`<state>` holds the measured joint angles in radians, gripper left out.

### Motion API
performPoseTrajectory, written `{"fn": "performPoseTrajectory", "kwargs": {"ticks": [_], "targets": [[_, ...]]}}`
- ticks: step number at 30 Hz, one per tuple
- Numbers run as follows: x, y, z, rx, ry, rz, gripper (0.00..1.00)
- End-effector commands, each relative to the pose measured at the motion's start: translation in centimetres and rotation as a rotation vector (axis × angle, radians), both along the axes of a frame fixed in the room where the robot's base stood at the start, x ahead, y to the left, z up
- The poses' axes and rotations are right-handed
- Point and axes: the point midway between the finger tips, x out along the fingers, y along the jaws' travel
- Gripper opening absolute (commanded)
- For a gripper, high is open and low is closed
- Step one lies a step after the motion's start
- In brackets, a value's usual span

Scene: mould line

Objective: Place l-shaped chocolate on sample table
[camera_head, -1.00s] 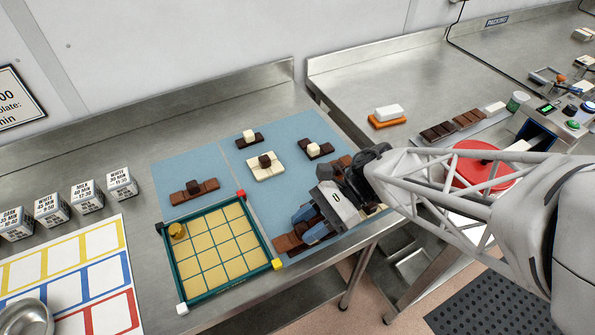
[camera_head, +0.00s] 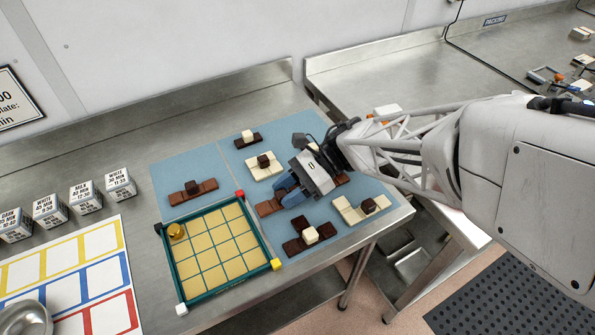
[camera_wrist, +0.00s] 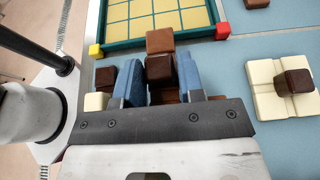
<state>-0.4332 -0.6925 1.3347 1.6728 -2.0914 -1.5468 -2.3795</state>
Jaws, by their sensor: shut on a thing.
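A milk-brown chocolate piece (camera_wrist: 160,41) with a dark knob (camera_wrist: 160,68) is between the blue fingers of my gripper (camera_wrist: 158,76) in the wrist view. My gripper is shut on the knob. In the head view a brown end of this piece (camera_head: 268,208) sticks out to the left of my gripper (camera_head: 289,190). The gripper hides much of the piece, so I cannot tell its full outline or whether it touches the blue mat (camera_head: 222,168) on the steel table (camera_head: 140,222). A white piece with a dark knob (camera_head: 252,168) lies behind the gripper.
A dark piece with a white knob (camera_head: 294,247) and a white piece with a dark knob (camera_head: 347,211) lie near the front. A dark bar (camera_head: 243,144) and a brown bar (camera_head: 207,187) lie farther back and left. A green-rimmed yellow grid tray (camera_head: 268,252) stands at front left.

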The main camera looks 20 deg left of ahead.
Motion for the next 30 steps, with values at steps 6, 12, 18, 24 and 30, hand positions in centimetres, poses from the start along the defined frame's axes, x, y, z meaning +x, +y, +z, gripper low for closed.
{"fn": "performPoseTrajectory", "kwargs": {"ticks": [6,12,18,24,30], "targets": [[0.0,0.0,-1.3,-0.001,0.001,0.000,0.11],[0.0,0.0,-3.2,-0.001,-0.001,0.000,0.11],[0.0,0.0,-3.5,-0.001,-0.001,0.000,0.11],[0.0,0.0,-3.6,0.000,0.000,0.000,0.11],[0.0,0.0,-3.8,0.000,0.000,0.000,0.54]]}}
